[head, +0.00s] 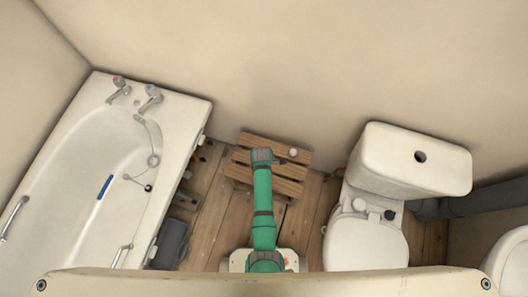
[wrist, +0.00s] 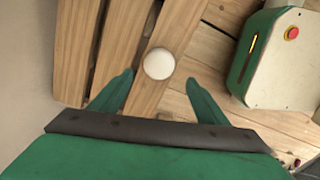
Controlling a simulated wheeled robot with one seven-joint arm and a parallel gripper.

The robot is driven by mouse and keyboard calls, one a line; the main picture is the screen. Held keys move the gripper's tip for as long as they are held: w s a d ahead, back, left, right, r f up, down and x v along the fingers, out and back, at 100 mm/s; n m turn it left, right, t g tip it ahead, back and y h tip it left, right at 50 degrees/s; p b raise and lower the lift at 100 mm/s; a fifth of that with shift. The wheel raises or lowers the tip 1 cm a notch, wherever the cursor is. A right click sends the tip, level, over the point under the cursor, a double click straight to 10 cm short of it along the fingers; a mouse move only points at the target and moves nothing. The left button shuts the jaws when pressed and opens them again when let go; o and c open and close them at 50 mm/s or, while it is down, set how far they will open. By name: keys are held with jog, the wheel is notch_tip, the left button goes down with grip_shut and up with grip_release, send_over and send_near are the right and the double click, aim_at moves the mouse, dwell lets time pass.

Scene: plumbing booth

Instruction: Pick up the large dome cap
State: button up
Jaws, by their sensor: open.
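A white, round, smooth cap, which looks like the large dome cap (head: 293,152), sits on a slatted wooden stool (head: 243,171). In the wrist view the cap (wrist: 158,63) rests on one slat, just beyond and between my two green fingertips. My gripper (wrist: 160,78) is open, and nothing is held between the fingers.
A bathtub (head: 177,146) stands at the left and a toilet (head: 366,241) at the right. The wall rises behind the stool.

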jog(key=shift+w+d+f, duration=0.1)
jog(key=shift+d+f, duration=0.1)
jog(key=shift+f, duration=1.3)
jog(key=shift+d+f, duration=0.2)
jog(key=shift+f, duration=1.3)
jog(key=c, duration=1.1)
jog(key=shift+r, duration=0.15)
